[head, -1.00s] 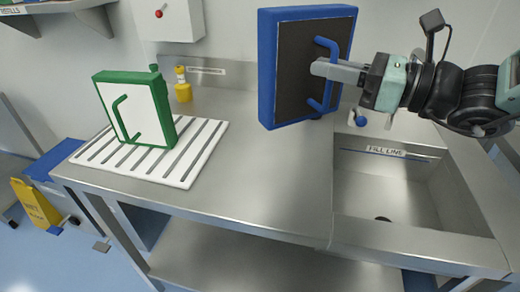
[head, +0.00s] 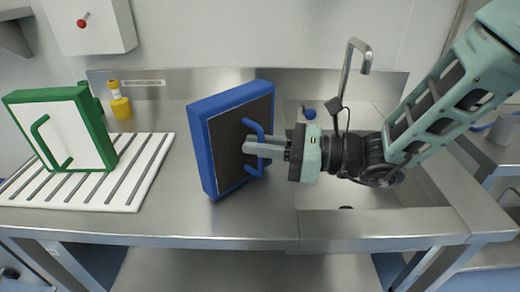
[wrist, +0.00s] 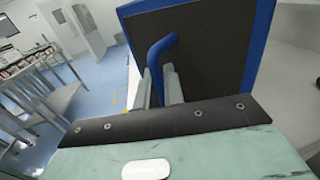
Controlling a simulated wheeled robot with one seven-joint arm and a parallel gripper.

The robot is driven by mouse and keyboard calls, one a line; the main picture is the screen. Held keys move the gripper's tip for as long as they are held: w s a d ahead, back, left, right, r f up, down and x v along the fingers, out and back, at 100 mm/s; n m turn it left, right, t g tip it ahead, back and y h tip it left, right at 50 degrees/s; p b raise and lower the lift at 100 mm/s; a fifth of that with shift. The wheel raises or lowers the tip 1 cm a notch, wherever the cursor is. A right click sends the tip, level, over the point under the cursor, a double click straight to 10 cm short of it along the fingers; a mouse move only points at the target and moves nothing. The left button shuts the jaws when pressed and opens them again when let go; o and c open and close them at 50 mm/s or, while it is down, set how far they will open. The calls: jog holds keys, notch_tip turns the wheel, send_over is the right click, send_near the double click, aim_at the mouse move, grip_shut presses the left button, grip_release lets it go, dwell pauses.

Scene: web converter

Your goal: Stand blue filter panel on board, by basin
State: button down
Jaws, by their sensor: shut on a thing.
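The blue filter panel (head: 204,152) has a blue frame, a dark face and a blue handle (head: 256,168). My gripper (head: 262,150) is shut on that handle and holds the panel tilted over the counter; I cannot tell whether its lower corner touches. In the wrist view the panel (wrist: 205,45) fills the top right, its handle (wrist: 157,62) between my fingers (wrist: 160,85). The white slatted board (head: 142,172) lies at the left, apart from the panel. A green-framed panel (head: 98,128) stands on it. The basin (head: 385,192) is at the right, partly behind my arm.
A yellow bottle (head: 121,103) stands behind the board at the back wall. A curved tap (head: 362,55) rises behind the basin. Bare steel counter (head: 178,205) lies between board and blue panel. A white wall box (head: 105,22) hangs at upper left.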

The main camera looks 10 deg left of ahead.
jog(key=shift+f, duration=0.55)
jog(key=shift+f, duration=0.2)
jog(key=c, duration=1.5)
grip_release()
jog(key=shift+r, duration=0.15)
